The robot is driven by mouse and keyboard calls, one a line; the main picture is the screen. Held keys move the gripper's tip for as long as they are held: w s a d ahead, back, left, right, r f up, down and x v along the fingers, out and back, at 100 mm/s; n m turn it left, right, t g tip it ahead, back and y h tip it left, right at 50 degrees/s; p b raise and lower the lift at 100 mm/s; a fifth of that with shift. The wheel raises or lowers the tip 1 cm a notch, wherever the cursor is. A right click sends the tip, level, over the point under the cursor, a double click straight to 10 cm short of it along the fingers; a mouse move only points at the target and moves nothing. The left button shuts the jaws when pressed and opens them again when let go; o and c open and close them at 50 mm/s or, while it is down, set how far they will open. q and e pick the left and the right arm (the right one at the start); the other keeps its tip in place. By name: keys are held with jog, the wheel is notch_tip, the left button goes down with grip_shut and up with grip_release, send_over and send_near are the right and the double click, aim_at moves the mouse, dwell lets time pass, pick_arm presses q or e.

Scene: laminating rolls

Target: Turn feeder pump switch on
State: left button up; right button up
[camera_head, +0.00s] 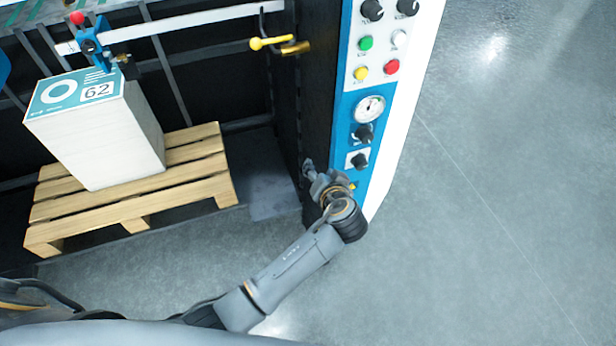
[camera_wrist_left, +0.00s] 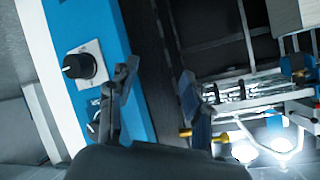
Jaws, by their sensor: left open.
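The blue control panel (camera_head: 345,120) carries several knobs and buttons. The lowest black rotary knob (camera_head: 360,160) sits on a white plate, and a black knob on a white plate (camera_wrist_left: 80,66) shows large in the left wrist view. The labels are too small to read, so I cannot tell which control is the feeder pump switch. My left gripper (camera_head: 312,172) is at the panel's left edge, just below and left of the lowest knob. In the left wrist view my left gripper (camera_wrist_left: 158,95) is open and empty, one finger overlapping the blue panel. My right gripper is not seen.
Another black knob (camera_head: 364,133) and a round gauge (camera_head: 369,108) are above, with green, white, yellow and red buttons higher. A yellow-handled lever (camera_head: 270,43) sticks out to the left. A paper stack (camera_head: 105,140) stands on a wooden pallet (camera_head: 215,185). The floor at right is clear.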

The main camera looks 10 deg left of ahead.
pick_arm(q)
jog(key=shift+s+a+f, duration=0.1)
jog(key=shift+a+f, duration=0.15)
jog(key=shift+f, duration=0.3)
jog(key=shift+s+a+f, duration=0.1)
jog(key=shift+a+f, duration=0.15)
jog(key=shift+f, duration=0.3)
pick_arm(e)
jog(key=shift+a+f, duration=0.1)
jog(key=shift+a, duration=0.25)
